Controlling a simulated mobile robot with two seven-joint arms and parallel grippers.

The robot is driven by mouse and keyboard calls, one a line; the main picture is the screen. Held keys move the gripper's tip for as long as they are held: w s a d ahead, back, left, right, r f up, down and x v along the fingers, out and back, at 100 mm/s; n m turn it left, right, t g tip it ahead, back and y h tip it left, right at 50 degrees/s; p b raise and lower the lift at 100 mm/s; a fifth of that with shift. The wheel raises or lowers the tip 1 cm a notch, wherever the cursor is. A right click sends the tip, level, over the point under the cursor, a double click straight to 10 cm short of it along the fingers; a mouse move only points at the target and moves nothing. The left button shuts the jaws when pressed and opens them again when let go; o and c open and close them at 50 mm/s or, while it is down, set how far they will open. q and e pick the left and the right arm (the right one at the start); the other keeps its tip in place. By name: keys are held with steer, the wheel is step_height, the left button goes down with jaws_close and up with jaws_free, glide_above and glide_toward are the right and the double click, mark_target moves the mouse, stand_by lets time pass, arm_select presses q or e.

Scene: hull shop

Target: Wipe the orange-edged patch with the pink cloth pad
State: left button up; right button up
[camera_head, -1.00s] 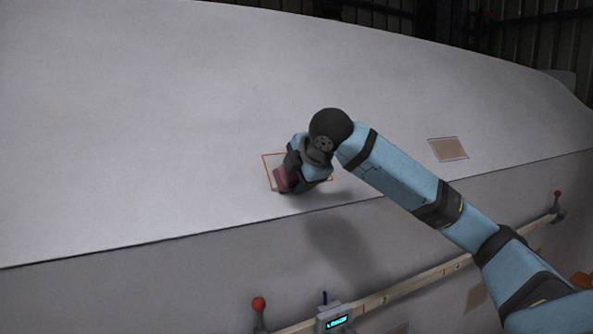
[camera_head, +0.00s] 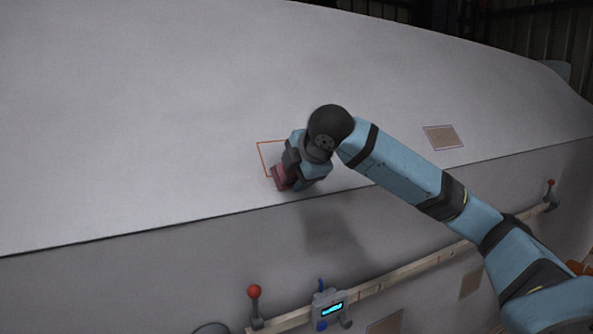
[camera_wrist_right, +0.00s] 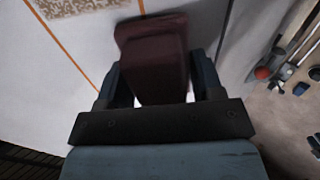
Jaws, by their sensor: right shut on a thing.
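The orange-edged patch (camera_head: 273,152) is on the pale sloping hull in the head view. Its left and top edges show; my right gripper and arm hide much of it. My right gripper (camera_head: 287,173) is shut on the dark pink cloth pad (camera_head: 281,180), which is at the patch's lower edge. In the right wrist view the pad (camera_wrist_right: 155,65) sits between the fingers, beside orange lines (camera_wrist_right: 58,40) with a speckled tan area (camera_wrist_right: 85,4) between them. I cannot tell whether the pad touches the hull. My left gripper is out of view.
Another tan patch (camera_head: 443,137) with a thin pale border lies to the right. Below the hull's edge, a rail (camera_head: 400,275) carries red-knobbed posts (camera_head: 254,292) and a device with a lit screen (camera_head: 331,308). The hull left of the patch is clear.

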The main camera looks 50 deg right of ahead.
steer(key=shift+s+a+r+p, duration=0.1)
steer(key=shift+s+r+p, duration=0.2)
steer(key=shift+r+p, duration=0.05)
steer(key=shift+s, duration=0.15)
steer(key=shift+d+f, duration=0.1)
steer(key=shift+d, duration=0.15)
steer(key=shift+s+d+b, duration=0.2)
steer(key=shift+d+b, duration=0.05)
steer(key=shift+d, duration=0.35)
steer(key=shift+s+d+b, duration=0.15)
steer(key=shift+d+b, duration=0.1)
steer(key=shift+d, duration=0.35)
steer(key=shift+s+d, duration=0.15)
steer(key=shift+d, duration=0.3)
steer(key=shift+w+d+f, duration=0.1)
steer(key=shift+w+f, duration=0.1)
steer(key=shift+w, duration=0.25)
